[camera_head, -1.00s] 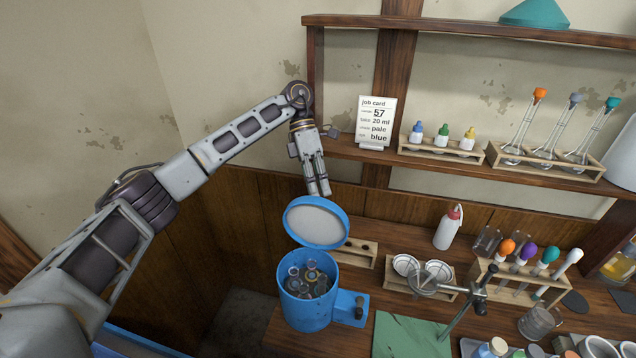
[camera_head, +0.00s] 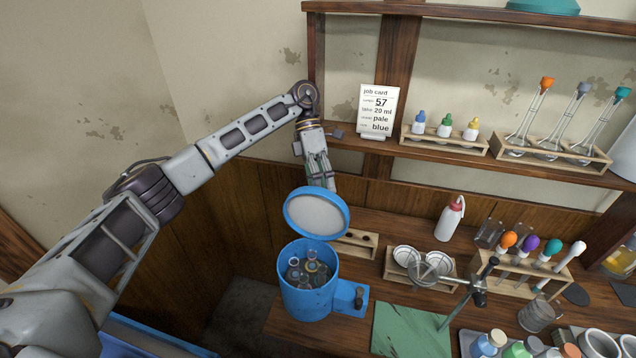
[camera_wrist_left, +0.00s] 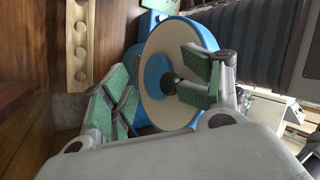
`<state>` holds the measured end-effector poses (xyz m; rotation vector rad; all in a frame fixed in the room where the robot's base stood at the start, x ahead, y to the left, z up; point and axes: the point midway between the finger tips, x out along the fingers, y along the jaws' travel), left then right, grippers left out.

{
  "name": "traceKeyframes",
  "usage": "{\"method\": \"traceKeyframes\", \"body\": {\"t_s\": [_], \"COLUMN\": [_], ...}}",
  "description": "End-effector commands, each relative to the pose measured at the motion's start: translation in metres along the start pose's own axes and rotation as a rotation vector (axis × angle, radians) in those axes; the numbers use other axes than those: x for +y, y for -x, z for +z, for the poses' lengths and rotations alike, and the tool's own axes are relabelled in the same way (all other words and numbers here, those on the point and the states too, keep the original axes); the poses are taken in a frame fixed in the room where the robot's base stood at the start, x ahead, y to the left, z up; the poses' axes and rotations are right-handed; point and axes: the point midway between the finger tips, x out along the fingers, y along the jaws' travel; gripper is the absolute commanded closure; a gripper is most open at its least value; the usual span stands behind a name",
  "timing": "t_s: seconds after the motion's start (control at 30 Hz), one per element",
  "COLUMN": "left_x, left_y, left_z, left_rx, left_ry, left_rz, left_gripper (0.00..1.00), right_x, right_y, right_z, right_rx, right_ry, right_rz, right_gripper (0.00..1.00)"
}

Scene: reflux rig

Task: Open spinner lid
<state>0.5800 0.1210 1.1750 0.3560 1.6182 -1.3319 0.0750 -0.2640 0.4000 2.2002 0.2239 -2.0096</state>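The blue spinner (camera_head: 301,302) stands on the bench with several glass vessels showing inside its open top. Its round lid (camera_head: 317,215), blue-rimmed with a pale face, stands raised and tilted at the far side of the spinner's mouth. My left gripper (camera_head: 321,187) is just behind and above the lid's upper edge, pointing down. In the left wrist view the lid (camera_wrist_left: 152,97) lies beyond my gripper (camera_wrist_left: 160,90), whose green-padded fingers are spread apart with nothing between them. Whether a finger touches the lid I cannot tell. My right gripper is not in view.
A wooden rack (camera_head: 355,243) stands behind the spinner. To the right are a holder with dishes (camera_head: 392,271), a green mat (camera_head: 411,332), a clamp stand (camera_head: 478,291) and a white wash bottle (camera_head: 449,220). A shelf (camera_head: 350,150) runs along the wall above.

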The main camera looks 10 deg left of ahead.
Motion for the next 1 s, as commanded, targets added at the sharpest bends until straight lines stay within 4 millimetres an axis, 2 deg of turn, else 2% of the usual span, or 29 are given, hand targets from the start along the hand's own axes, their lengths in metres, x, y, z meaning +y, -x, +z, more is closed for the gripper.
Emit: {"method": "traceKeyframes", "body": {"t_s": [0.03,0.23,0.47,0.67,1.0], "left_x": [0.004,0.004,0.003,-0.007,-0.037], "left_y": [-0.005,-0.004,0.000,0.013,0.048], "left_z": [-0.003,-0.004,-0.005,-0.003,0.006], "left_rx": [0.010,0.010,0.012,0.008,0.004], "left_ry": [0.007,0.009,0.011,0.008,0.000], "left_rz": [-0.002,-0.002,-0.001,0.000,0.002], "left_gripper": [0.56,0.56,0.56,0.56,0.56], "right_x": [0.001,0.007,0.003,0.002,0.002], "right_y": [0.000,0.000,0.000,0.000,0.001], "right_z": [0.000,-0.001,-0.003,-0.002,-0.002], "right_rx": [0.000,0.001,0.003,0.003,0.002], "right_ry": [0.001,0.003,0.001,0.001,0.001], "right_rz": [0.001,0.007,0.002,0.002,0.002], "right_gripper": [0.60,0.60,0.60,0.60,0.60]}}
